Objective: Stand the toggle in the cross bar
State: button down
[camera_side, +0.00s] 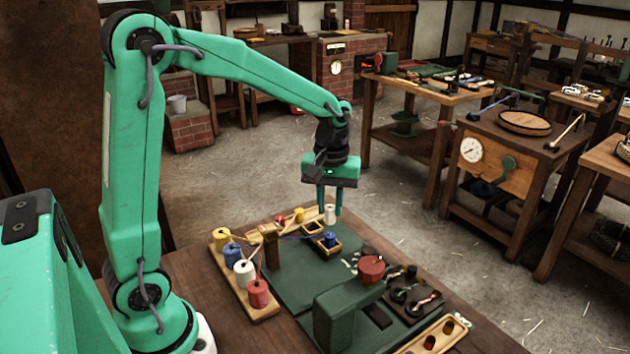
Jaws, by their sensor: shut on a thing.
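My gripper (330,210) points straight down at the far end of the green work board. Its two fingers are shut on a small white piece (330,215), which looks like a toggle, at the end of a light wooden strip. I cannot tell whether the piece is lifted clear of the strip. I cannot clearly identify the cross bar; a light wooden bar with dark round spots (436,337) lies at the front right.
Yellow, blue, white and red spools (258,293) stand on a wooden rack at the left, with strands running to a wooden post (271,247). A blue piece (331,239) sits at a small divided tray. A green block with a red knob (371,269) stands at the front.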

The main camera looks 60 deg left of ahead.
jog(key=a+f, duration=0.2)
jog(key=a, duration=0.1)
jog(key=w+a+f, duration=0.1)
jog(key=a+f, duration=0.1)
jog(key=a, duration=0.2)
jog(key=w+a+f, duration=0.1)
jog(key=a+f, duration=0.1)
jog(key=a, duration=0.1)
jog(key=shift+w+a+f, duration=0.15)
jog(key=shift+a+f, duration=0.05)
jog(key=shift+a, duration=0.05)
jog(key=shift+f, duration=2)
jog(key=shift+f, duration=0.15)
jog(key=c, duration=1.2)
grip_release()
jog(key=shift+c, duration=0.2)
notch_tip(320, 180, up, 12)
jog(key=shift+r, duration=0.2)
jog(key=shift+d, duration=0.15)
